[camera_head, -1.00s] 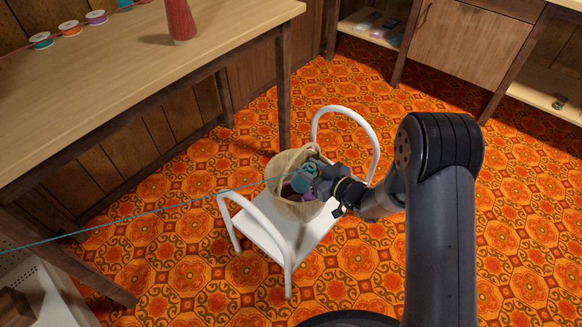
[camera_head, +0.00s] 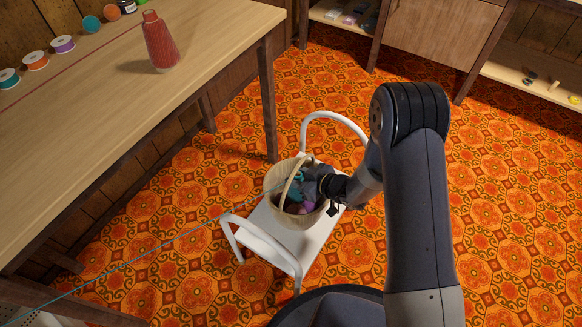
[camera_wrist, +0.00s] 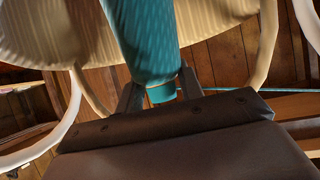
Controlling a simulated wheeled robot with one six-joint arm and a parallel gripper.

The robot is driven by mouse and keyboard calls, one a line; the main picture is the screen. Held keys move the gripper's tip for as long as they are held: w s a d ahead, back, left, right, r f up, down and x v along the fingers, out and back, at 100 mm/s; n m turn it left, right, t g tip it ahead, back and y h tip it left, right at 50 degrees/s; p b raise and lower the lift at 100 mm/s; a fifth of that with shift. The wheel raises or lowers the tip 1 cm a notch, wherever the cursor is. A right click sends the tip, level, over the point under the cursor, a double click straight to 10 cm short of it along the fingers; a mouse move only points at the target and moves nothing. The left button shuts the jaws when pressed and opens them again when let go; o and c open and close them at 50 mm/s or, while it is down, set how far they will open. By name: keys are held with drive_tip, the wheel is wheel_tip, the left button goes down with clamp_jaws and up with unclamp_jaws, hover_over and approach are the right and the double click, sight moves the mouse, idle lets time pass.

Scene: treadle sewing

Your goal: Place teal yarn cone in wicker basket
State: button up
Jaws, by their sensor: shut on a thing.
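The teal yarn cone (camera_head: 296,195) is in my gripper (camera_head: 308,186), inside the mouth of the wicker basket (camera_head: 277,211). In the wrist view the cone (camera_wrist: 146,40) stands between the two fingers of my gripper (camera_wrist: 160,90), which are shut on its narrow end. The basket's pale ribbed wall (camera_wrist: 50,38) shows behind the cone there. Whether the cone touches the basket floor is hidden by the gripper and the rim. A thin teal thread (camera_head: 150,253) runs from the basket to the lower left.
The basket stands on a white stool (camera_head: 290,240) with raised side rails (camera_head: 262,242); its arched handle (camera_head: 292,180) rises beside my gripper. Purple yarn (camera_head: 307,207) lies in the basket. A wooden table (camera_head: 120,95) holds a red cone (camera_head: 159,42) and several spools.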

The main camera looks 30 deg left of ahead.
drive_tip(key=shift+s+d+f, duration=0.1)
drive_tip(key=shift+f, duration=0.5)
drive_tip(key=o, duration=1.2)
drive_tip(key=shift+r, duration=0.1)
drive_tip(key=shift+d+r, duration=0.15)
drive_tip(key=shift+r, duration=0.05)
drive_tip(key=p+v, duration=0.3)
drive_tip(key=v, duration=0.8)
drive_tip(key=shift+s+d, duration=0.1)
drive_tip(key=shift+d, duration=0.25)
